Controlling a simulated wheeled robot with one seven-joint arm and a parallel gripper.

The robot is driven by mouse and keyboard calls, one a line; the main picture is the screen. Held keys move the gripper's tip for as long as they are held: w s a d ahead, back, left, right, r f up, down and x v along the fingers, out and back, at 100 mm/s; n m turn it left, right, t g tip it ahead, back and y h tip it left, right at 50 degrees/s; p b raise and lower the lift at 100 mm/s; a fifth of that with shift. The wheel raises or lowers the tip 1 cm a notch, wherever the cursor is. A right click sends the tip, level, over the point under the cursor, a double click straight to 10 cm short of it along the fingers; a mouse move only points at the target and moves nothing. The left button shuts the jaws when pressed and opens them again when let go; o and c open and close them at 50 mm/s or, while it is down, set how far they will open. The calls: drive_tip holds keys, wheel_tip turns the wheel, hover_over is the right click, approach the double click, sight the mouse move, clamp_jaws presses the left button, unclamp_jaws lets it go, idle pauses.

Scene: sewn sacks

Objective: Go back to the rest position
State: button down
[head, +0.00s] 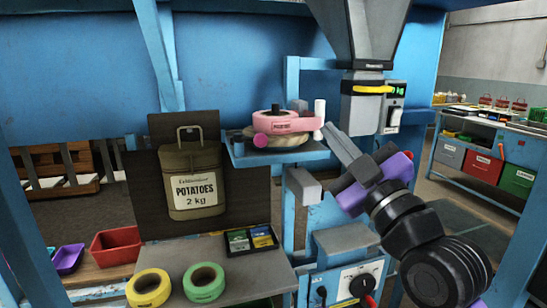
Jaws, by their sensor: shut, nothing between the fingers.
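My gripper (331,137) is at the right of centre, on the dark and purple arm that comes in from the lower right. Its grey fingers point up and to the left and look closed together, with nothing seen between them. The fingertips are close to the right end of the small blue shelf in the picture; I cannot tell whether they touch anything there. No marker of a rest position shows.
An olive potato sack (192,172) stands against a dark board. A pink roll (283,122) lies on the blue shelf (270,157). Yellow (136,290) and green (191,285) tape rolls lie on the grey table. A grey hopper (361,30) hangs above my gripper.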

drive_tip(key=s+d+f+m+t+h, duration=0.1)
drive_tip(key=s+d+f+m+h, duration=0.35)
drive_tip(key=s+f+m, duration=0.5)
drive_tip(key=s+d+f+m+h, duration=0.45)
drive_tip(key=s+f, duration=0.25)
drive_tip(key=f, duration=0.6)
drive_tip(key=s+f+g, duration=0.2)
drive_tip(key=s+f, duration=0.3)
drive_tip(key=s, duration=0.4)
drive_tip(key=s+f+g, duration=0.2)
drive_tip(key=s+f, duration=0.3)
drive_tip(key=s, duration=0.5)
drive_tip(key=s+f+g, duration=0.3)
drive_tip(key=s+f, duration=0.3)
drive_tip(key=s, duration=0.4)
drive_tip(key=shift+d+n, duration=0.3)
drive_tip(key=shift+n, duration=0.1)
